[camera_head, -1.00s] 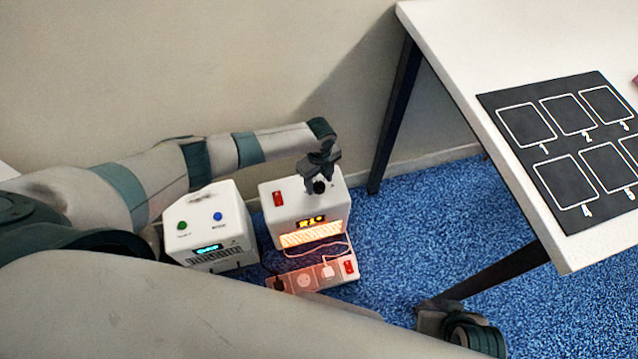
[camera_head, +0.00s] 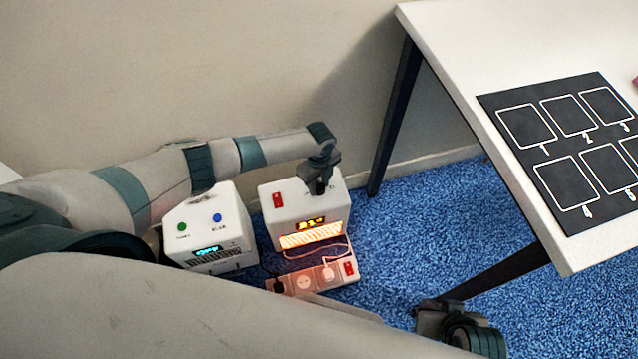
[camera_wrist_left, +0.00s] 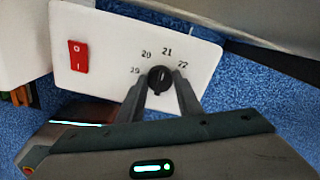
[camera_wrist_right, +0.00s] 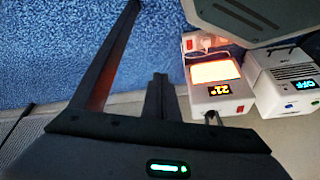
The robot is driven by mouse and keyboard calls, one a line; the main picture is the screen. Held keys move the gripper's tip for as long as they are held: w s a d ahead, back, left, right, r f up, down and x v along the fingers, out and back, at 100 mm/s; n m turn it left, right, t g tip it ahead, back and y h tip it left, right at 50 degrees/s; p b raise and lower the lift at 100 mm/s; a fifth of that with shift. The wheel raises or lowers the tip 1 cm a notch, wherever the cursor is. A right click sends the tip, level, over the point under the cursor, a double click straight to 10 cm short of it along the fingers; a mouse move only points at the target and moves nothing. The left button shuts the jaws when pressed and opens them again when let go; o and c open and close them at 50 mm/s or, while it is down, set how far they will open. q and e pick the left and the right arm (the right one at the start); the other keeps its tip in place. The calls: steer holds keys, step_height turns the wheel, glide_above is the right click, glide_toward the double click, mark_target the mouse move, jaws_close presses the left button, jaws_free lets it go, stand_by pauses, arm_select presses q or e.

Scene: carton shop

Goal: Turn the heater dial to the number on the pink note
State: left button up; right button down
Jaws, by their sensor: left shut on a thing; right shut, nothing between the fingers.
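The heater (camera_head: 275,222) is a white box on the floor with a red switch, an orange display and a glowing grille. Its black dial (camera_wrist_left: 160,79) is on the top face, with 19, 20, 21 and 22 around it. A pale mark on the dial points roughly toward 21. My left gripper (camera_head: 319,188) comes down from above, its fingers on both sides of the dial, shut on it. In the right wrist view the heater's display (camera_wrist_right: 219,89) seems to read 21. My right gripper (camera_head: 458,326) is shut and empty, low and right of the heater. No readable pink note shows; a pinkish sliver (camera_head: 635,82) sits at the right edge.
A white device (camera_head: 212,225) with green and blue buttons stands left of the heater. A power strip (camera_head: 318,277) with plugs lies in front. A white table (camera_head: 450,50) with a numbered black mat (camera_head: 550,150) is at the right. Blue carpet is clear between.

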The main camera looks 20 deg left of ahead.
arm_select(q)
steer(key=shift+r+n+p, duration=0.1)
steer(key=shift+n+p, duration=0.6)
steer(key=shift+n, duration=0.5)
steer(key=shift+n+p, duration=0.4)
steer(key=shift+n, duration=0.8)
steer(key=shift+n+p, duration=0.95)
steer(key=shift+n, duration=1.05)
arm_select(e)
step_height(320, 180, down, 6)
steer(key=s+d+g+h, duration=0.1)
steer(key=d+g, duration=0.1)
steer(key=shift+s+d+r, duration=0.15)
steer(key=shift+s+d, duration=0.05)
steer(key=shift+d, duration=0.2)
arm_select(q)
steer(key=o, duration=1)
steer(key=shift+o, duration=0.2)
